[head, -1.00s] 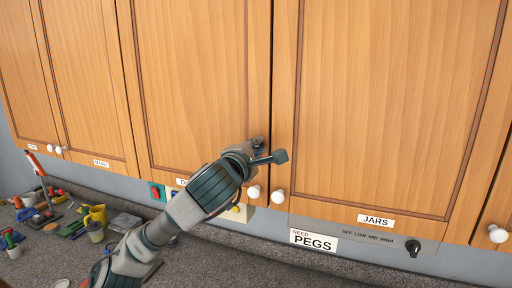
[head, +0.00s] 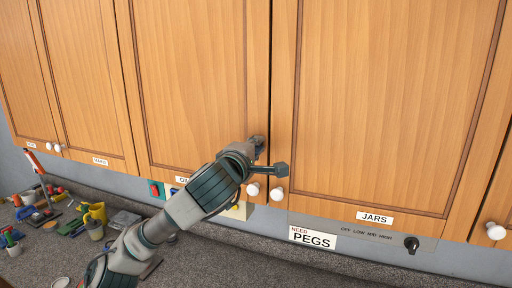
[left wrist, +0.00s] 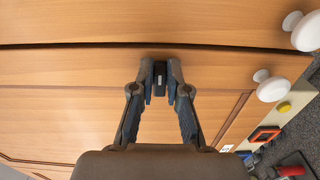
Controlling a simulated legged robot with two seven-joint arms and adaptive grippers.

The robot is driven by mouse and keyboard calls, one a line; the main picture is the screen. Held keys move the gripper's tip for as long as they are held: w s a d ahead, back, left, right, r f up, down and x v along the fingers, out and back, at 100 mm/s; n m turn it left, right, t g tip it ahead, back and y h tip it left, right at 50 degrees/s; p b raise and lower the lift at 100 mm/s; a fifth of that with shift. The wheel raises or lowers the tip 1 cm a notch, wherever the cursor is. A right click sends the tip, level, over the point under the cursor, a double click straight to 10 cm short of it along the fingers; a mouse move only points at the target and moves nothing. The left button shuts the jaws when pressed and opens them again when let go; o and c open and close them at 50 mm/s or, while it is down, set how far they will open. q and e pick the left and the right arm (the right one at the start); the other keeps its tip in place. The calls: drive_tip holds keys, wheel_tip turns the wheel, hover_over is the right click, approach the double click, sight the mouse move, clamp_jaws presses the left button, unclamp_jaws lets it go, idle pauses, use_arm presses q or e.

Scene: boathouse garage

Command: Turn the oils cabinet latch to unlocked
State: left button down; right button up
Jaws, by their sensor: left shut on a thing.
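The oils cabinet door (head: 195,80) is shut, a wooden door left of the jars door; its label (head: 182,180) is mostly hidden by my arm. My left gripper (head: 257,143) is at the door's lower right edge. In the left wrist view its two fingers (left wrist: 160,78) are shut on the small dark latch (left wrist: 160,70), one on each side. The latch sits near the door seam. In the head view the wrist and fingers hide most of the latch, and I cannot read its locked or unlocked marking.
White knobs (head: 253,189) and (head: 277,194) sit just below the gripper. A jars label (head: 375,218), a pegs sign (head: 312,238) and a black rotary knob (head: 412,243) are to the right. Tools and cups clutter the left of the grey counter (head: 225,262).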

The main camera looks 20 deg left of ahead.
use_arm(q)
drive_tip(key=shift+a, duration=0.1)
drive_tip(key=c, duration=1.3)
unclamp_jaws()
drive_tip(key=shift+w, duration=0.1)
drive_tip(key=shift+o, duration=0.7)
drive_tip(key=shift+w+f, duration=0.1)
drive_tip(key=shift+w, duration=0.1)
drive_tip(key=s, duration=1.1)
drive_tip(key=shift+s+d, duration=0.3)
drive_tip(key=shift+s, duration=0.1)
drive_tip(key=shift+f, duration=0.1)
